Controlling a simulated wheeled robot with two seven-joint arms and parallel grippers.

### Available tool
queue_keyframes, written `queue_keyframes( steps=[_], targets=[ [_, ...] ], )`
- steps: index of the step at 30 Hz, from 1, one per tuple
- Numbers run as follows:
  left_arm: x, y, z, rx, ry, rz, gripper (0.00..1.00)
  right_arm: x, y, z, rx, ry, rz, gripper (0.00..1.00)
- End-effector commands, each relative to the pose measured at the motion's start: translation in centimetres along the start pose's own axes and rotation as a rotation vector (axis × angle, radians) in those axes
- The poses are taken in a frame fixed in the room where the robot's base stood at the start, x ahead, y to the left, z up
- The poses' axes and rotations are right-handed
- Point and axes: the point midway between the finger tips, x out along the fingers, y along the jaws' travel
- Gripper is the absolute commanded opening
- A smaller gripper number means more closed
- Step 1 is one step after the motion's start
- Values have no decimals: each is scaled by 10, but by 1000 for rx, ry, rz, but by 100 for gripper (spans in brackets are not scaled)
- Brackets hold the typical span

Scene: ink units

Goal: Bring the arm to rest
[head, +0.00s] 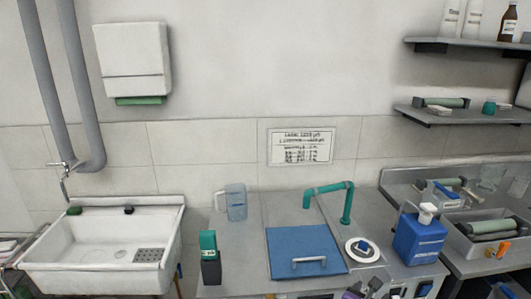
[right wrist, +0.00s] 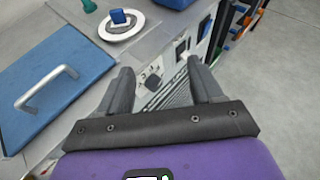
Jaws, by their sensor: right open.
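My right gripper (right wrist: 163,82) is open in the right wrist view, with its two grey fingers apart and nothing between them. It hangs in front of the counter's front panel, to the right of a blue lid (right wrist: 52,85) with a metal handle. At the bottom edge of the head view only a small dark and purple part of my right arm shows. My left gripper is in neither view.
A sink (head: 75,250) stands left. Open floor (right wrist: 285,60) lies right of the counter.

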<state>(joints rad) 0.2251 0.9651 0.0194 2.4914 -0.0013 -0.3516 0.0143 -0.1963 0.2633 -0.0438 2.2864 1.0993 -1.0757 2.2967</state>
Motion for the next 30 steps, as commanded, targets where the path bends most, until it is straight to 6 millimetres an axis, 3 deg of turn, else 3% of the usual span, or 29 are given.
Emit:
queue_keyframes(
  steps=[11, 17, 23, 30],
  targets=[
    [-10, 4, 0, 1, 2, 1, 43, 15, 32, -67, -646, 73, 198, 65],
    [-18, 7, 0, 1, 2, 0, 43, 13, 49, -137, -1184, 99, 433, 65],
    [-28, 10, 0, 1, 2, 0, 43, -14, 55, -231, -1806, 22, 833, 65],
    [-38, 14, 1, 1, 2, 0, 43, -81, 38, -331, -2348, -335, 1430, 65]
  ],
)
